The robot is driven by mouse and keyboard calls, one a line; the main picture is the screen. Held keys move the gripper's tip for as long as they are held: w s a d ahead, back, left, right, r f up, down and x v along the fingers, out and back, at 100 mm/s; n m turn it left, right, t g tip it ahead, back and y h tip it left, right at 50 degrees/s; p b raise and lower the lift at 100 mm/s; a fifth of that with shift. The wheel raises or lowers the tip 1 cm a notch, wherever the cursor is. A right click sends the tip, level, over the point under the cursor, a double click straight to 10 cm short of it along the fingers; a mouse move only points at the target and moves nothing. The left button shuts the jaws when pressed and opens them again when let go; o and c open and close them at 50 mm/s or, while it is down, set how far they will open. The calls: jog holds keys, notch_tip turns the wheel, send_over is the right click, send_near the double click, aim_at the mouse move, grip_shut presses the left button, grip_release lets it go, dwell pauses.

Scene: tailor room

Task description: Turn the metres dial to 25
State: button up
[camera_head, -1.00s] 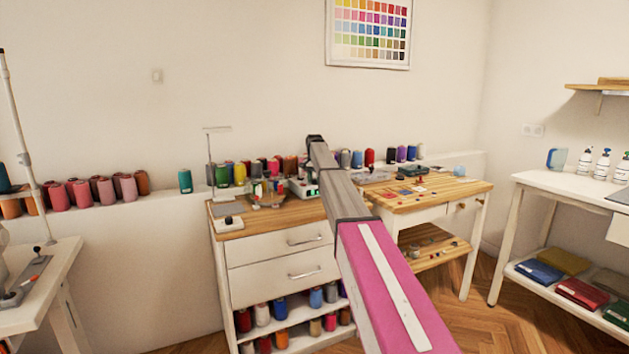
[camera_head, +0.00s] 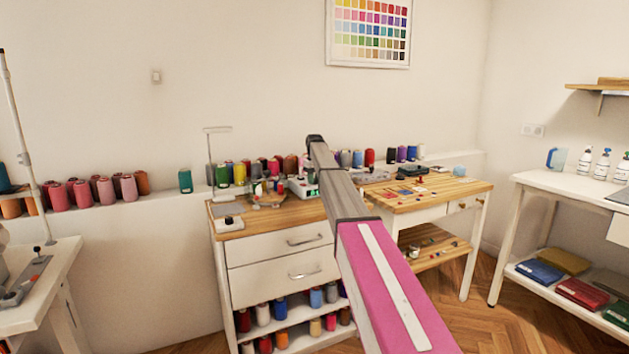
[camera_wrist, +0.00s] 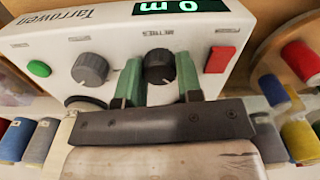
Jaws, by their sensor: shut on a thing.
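The white winder (camera_wrist: 120,35) marked "Tarrowen" fills the upper wrist view. Its green display (camera_wrist: 167,6) reads 0 m. The black metres dial (camera_wrist: 158,66) is on its front under the label METRES. My gripper (camera_wrist: 160,88) has one green finger on each side of this dial and is shut on it. The dial's pointer is hard to make out. In the head view the winder (camera_head: 298,188) stands on the wooden-topped drawer cabinet (camera_head: 280,215), partly hidden by my arm, and the dial cannot be made out there.
A grey dial (camera_wrist: 90,69) and a green button (camera_wrist: 39,68) are left of the metres dial. A red switch (camera_wrist: 219,60) is close on its right. Thread spools (camera_wrist: 300,60) stand on the right. A worktable (camera_head: 425,195) with small items adjoins the cabinet.

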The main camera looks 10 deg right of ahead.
jog(key=n, duration=0.5)
dwell(0.5)
jog(key=o, duration=0.9)
notch_tip(320, 180, up, 11)
jog(key=shift+f, duration=0.1)
dwell(0.3)
